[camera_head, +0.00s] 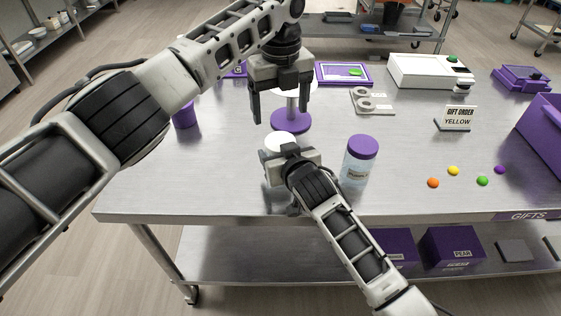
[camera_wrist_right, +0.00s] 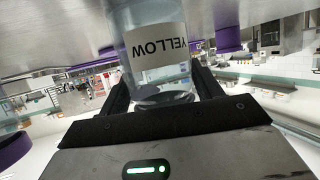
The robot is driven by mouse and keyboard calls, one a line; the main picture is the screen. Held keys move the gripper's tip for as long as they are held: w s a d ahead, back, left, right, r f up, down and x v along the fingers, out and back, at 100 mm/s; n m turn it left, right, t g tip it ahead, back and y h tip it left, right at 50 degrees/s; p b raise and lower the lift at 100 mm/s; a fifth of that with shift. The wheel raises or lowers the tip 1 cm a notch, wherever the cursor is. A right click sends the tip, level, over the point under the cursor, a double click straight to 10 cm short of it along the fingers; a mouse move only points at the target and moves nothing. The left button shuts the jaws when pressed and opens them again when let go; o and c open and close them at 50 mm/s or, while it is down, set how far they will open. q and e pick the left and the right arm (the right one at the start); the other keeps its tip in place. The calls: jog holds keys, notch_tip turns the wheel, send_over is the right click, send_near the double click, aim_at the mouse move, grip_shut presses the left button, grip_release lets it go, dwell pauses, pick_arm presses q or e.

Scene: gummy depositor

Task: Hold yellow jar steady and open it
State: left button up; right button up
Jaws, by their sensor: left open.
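The yellow jar shows its white lid (camera_head: 281,139) in the head view; its body is mostly hidden by my right gripper. In the right wrist view the clear jar (camera_wrist_right: 160,75) carries a white label reading YELLOW, upside down in the picture. My right gripper (camera_head: 284,168) has a finger on each side of the jar and appears shut on it; its fingers (camera_wrist_right: 163,88) also show in the wrist view. My left gripper (camera_head: 279,108) is open and empty, pointing down above and a little behind the lid, apart from it.
A purple-lidded jar (camera_head: 360,160) stands close to the right. A purple-based stand (camera_head: 291,124) is just behind. The front left tabletop (camera_head: 165,185) is clear.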

aim_at(281, 141)
jog(key=c, duration=0.5)
pick_arm(q)
jog(key=shift+c, duration=1)
pick_arm(e)
jog(key=c, duration=0.7)
pick_arm(q)
jog(key=n, duration=0.3)
jog(key=shift+r, duration=0.25)
pick_arm(e)
jog(key=shift+c, duration=0.2)
pick_arm(q)
jog(key=shift+f+n, duration=0.1)
jog(key=shift+n, duration=0.4)
jog(key=shift+f, duration=0.25)
notch_tip(281, 141, down, 7)
jog(key=shift+f, duration=0.15)
